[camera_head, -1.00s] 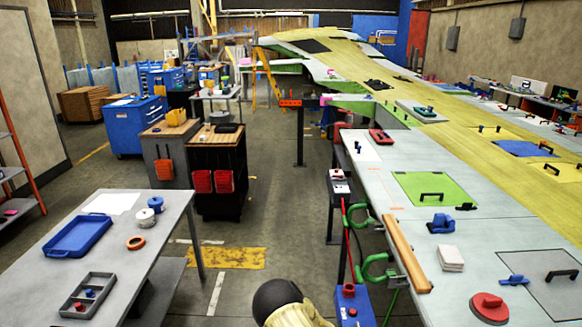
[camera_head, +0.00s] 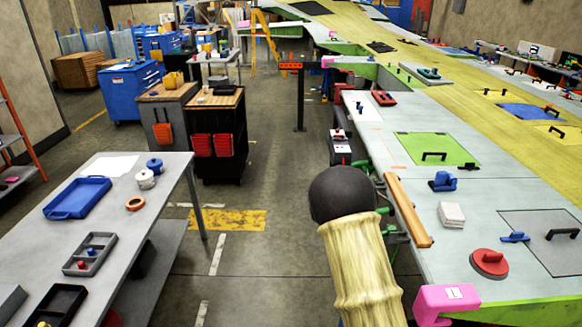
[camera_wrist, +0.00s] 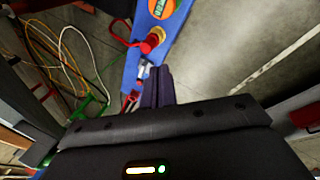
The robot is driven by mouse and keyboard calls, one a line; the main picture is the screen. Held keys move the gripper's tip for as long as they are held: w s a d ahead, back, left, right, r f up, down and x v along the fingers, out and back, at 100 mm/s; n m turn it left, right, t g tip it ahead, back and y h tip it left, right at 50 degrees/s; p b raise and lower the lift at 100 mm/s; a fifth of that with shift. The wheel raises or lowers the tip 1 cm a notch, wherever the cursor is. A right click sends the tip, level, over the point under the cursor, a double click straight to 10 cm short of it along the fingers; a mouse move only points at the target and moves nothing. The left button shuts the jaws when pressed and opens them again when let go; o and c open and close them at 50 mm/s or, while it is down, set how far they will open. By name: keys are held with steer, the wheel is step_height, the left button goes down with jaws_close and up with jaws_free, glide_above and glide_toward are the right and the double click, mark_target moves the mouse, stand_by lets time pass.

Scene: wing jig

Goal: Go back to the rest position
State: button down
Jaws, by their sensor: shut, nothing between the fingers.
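My gripper (camera_wrist: 158,88) shows in the wrist view as two dark fingers closed together, with nothing between them. It points down over the floor area. Beyond the fingertips is a blue body (camera_wrist: 158,20) with a round orange label and a red fitting (camera_wrist: 150,43); I cannot tell how far below it lies. In the head view my forearm, with its black end and pale yellow sleeve, rises at the bottom centre, just left of the wing jig's edge. My gripper itself is hidden in that view.
The wing jig (camera_head: 478,190) fills the right side, with a wooden bar (camera_head: 408,212) and a pink clamp (camera_head: 447,300) along its edge. A grey table (camera_head: 120,225) with a blue tray (camera_head: 77,197) stands left. Open floor (camera_head: 262,262) lies between. Loose cables (camera_wrist: 70,60) show in the wrist view.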

steer(key=s+a+r+m+y+b, duration=0.1)
steer(key=s+a+r+m+b, duration=0.1)
steer(key=s+r, duration=0.5)
steer(key=s+a+r+m+y+b, duration=0.1)
steer(key=s+r+m+y+b, duration=0.1)
steer(key=s+r+m, duration=0.3)
steer(key=s+r+b, duration=0.1)
steer(key=s+r, duration=0.1)
steer(key=shift+s+a, duration=0.4)
stand_by(0.4)
